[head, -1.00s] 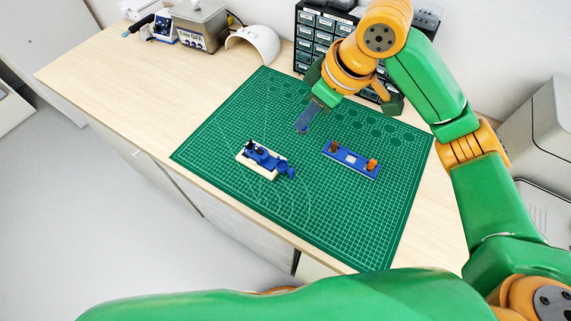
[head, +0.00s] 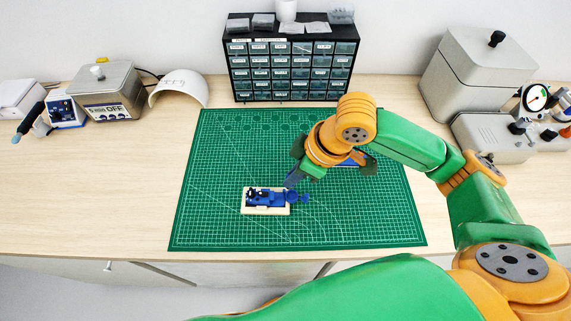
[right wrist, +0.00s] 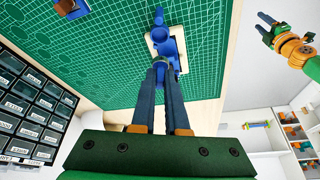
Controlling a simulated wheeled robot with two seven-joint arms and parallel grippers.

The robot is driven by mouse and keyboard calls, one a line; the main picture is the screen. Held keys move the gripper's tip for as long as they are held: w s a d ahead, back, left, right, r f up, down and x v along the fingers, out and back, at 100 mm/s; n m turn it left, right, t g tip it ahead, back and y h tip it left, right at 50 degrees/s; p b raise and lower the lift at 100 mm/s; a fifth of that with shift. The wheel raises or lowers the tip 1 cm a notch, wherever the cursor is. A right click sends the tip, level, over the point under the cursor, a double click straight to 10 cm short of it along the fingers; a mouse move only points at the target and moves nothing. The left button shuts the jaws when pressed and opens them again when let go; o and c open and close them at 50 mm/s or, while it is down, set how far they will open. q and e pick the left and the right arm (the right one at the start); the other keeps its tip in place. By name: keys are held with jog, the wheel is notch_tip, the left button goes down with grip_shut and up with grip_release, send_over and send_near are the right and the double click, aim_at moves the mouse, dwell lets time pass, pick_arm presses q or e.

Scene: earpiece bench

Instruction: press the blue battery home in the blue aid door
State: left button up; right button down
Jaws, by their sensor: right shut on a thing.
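The blue aid (head: 262,197) lies in a cream holder (head: 246,208) on the green mat, with its blue door (head: 301,198) swung out at the right end. In the right wrist view the round door (right wrist: 166,46) lies just beyond my fingertips, beside the holder (right wrist: 151,44). My right gripper (head: 291,182) is at the door, pointing down. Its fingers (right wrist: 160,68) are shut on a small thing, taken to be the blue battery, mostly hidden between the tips. I cannot tell whether it touches the door. My left gripper (right wrist: 264,26) shows small in the right wrist view, away from the bench.
A blue rack (head: 349,164) stands behind my right gripper, partly hidden by it. A drawer cabinet (head: 291,62) stands at the back. The green mat (head: 215,150) is clear to the left and in front of the holder.

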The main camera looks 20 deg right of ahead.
aim_at(294, 198)
jog(key=shift+d+f+p, duration=0.15)
jog(key=shift+d+p, duration=0.15)
jog(key=shift+p, duration=0.1)
notch_tip(294, 198, down, 3)
jog(key=shift+f+b, duration=0.1)
jog(key=shift+b, duration=0.7)
jog(key=shift+d+f, duration=0.1)
jog(key=shift+f, duration=0.3)
pick_arm(q)
jog(key=shift+s+d+f, duration=0.2)
jog(key=shift+d+f, duration=0.25)
jog(key=shift+d, duration=0.05)
jog(key=shift+r, duration=0.15)
pick_arm(e)
jog(key=shift+r, duration=0.1)
pick_arm(q)
jog(key=shift+r+p, duration=0.35)
jog(key=shift+p, duration=0.05)
